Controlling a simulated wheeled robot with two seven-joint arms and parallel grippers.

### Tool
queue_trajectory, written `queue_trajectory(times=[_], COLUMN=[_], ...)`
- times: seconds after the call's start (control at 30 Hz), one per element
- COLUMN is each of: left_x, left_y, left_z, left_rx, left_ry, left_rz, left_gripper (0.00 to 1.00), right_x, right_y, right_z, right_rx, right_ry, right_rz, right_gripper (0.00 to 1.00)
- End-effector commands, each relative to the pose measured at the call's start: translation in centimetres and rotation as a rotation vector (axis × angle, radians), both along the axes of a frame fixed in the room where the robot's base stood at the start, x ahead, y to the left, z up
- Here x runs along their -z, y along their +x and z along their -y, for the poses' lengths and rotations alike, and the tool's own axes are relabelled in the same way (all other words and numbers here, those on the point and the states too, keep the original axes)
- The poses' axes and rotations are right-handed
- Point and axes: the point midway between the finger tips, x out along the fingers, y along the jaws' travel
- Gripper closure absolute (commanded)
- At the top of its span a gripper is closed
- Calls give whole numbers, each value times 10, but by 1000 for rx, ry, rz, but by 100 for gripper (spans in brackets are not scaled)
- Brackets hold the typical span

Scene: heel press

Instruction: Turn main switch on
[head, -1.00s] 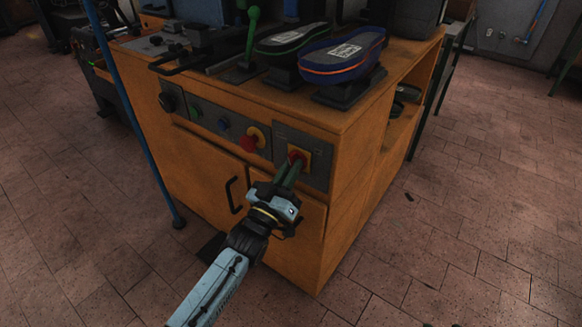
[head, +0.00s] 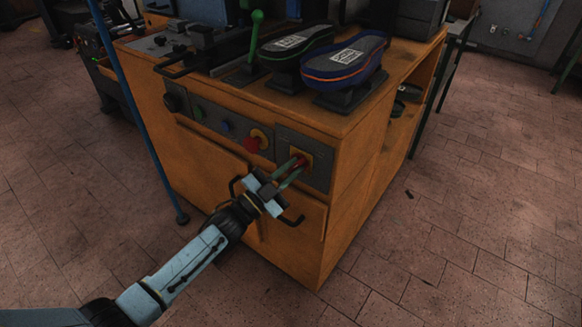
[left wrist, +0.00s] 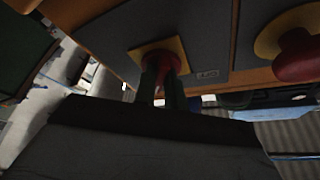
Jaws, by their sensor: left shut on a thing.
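The main switch is a red rotary knob on a yellow square plate (head: 305,156) at the right end of the grey control panel. In the left wrist view, its yellow plate (left wrist: 152,50) and red knob (left wrist: 165,61) show just ahead of the fingers. My left gripper (head: 294,168) comes from the lower left, its two green fingers shut on the red knob. The fingers partly hide the knob, so its exact angle is hard to read. My right gripper is not in view.
A red mushroom button on a yellow plate (head: 259,138) sits left of the switch; it is also large in the wrist view (left wrist: 297,55). Cabinet door handles lie below. Shoe-sole forms (head: 345,60) and a green lever (head: 256,38) stand on top. A blue pole (head: 130,105) stands left.

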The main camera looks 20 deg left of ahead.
Motion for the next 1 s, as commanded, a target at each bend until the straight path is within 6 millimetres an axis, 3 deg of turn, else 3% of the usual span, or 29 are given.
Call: queue_trajectory(times=[0.33, 0.9, 0.93, 1.0], left_x=[0, 0, 0, 0], left_y=[0, 0, 0, 0], left_z=[-1, -1, -1, -1], left_rx=[0, -1, -1, -1], left_ry=[138, 164, 164, 163], left_rz=[48, 57, 57, 58], left_gripper=[100, 100, 84, 75], right_x=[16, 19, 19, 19], right_y=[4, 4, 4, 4], right_z=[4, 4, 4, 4], right_rx=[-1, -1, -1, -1], right_ry=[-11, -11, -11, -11], right_rz=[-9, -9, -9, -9], right_gripper=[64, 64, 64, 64])
